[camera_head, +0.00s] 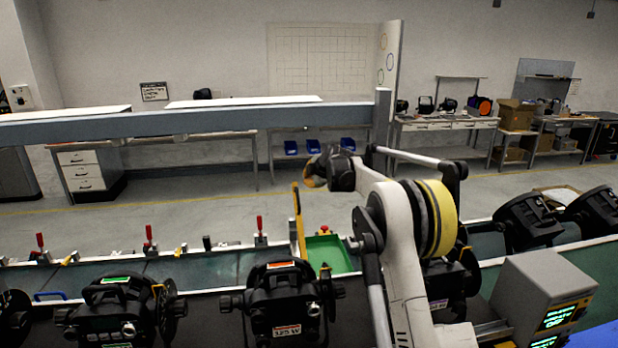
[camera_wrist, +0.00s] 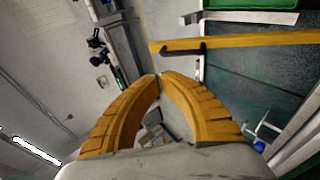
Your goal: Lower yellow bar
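The yellow bar (camera_head: 298,222) stands nearly upright at the far side of the work line, just left of the green tray. In the wrist view the yellow bar (camera_wrist: 255,41) runs across the upper right, with a dark handle-like piece along its lower edge. My gripper (camera_head: 314,172) is in the air near the bar's upper end, a little to its right in the picture. In the wrist view my gripper's yellow fingers (camera_wrist: 160,76) curve together with their tips meeting or almost meeting. Nothing shows between the tips, and the bar lies beyond them, apart.
A green tray (camera_head: 326,254) sits right of the bar. Several red-handled clamps (camera_head: 149,238) line the far rail. Black par cans (camera_head: 285,303) stand in front, with more at right. A grey box with a green display (camera_head: 545,290) stands front right. A grey beam (camera_head: 190,123) crosses behind.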

